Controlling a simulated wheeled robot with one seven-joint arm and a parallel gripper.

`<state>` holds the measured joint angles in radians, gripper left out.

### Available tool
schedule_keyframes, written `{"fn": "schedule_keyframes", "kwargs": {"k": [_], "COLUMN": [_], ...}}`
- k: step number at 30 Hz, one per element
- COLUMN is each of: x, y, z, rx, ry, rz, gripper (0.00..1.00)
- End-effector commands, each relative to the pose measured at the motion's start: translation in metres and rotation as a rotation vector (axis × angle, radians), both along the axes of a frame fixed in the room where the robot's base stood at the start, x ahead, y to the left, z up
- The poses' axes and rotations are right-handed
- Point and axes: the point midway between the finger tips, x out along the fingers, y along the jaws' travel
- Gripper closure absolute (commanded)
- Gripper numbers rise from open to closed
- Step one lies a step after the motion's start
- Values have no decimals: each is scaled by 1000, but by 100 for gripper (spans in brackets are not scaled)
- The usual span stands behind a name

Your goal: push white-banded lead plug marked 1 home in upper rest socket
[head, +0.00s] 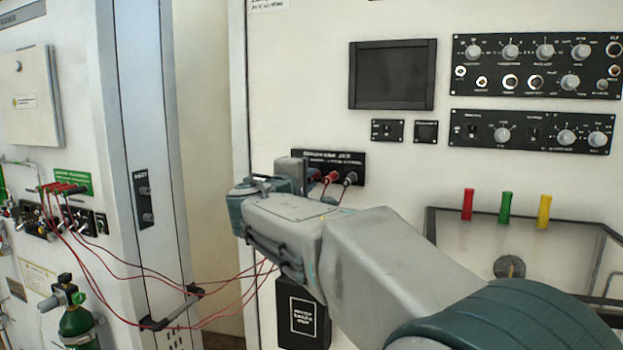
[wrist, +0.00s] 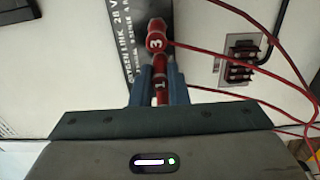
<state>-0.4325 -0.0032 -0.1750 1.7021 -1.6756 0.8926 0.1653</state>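A red plug marked 1 (wrist: 160,86) lies between the two fingers of my gripper (wrist: 160,76) in the wrist view. The fingers are close against both its sides, so my gripper looks shut on it. A red plug marked 3 (wrist: 156,40) is just beyond it, at the black socket panel (wrist: 122,30). In the head view the same panel (head: 345,158) is on the white cabinet, with my gripper (head: 308,178) at its left part. How deep plug 1 sits cannot be told.
Red leads (head: 235,283) hang from the panel across to the left cabinet. A small rack with red pieces (wrist: 240,62) is right of the plugs in the wrist view. Red, green and yellow handles (head: 505,207) stand at the right. A black box (head: 302,314) is below my arm.

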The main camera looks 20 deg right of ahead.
Motion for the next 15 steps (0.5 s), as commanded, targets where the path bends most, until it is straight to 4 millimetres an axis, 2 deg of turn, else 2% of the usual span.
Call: {"fn": "schedule_keyframes", "kwargs": {"k": [15], "x": [-12], "y": [10], "z": [-1], "rx": [0], "ry": [0], "rz": [2], "gripper": [100]}}
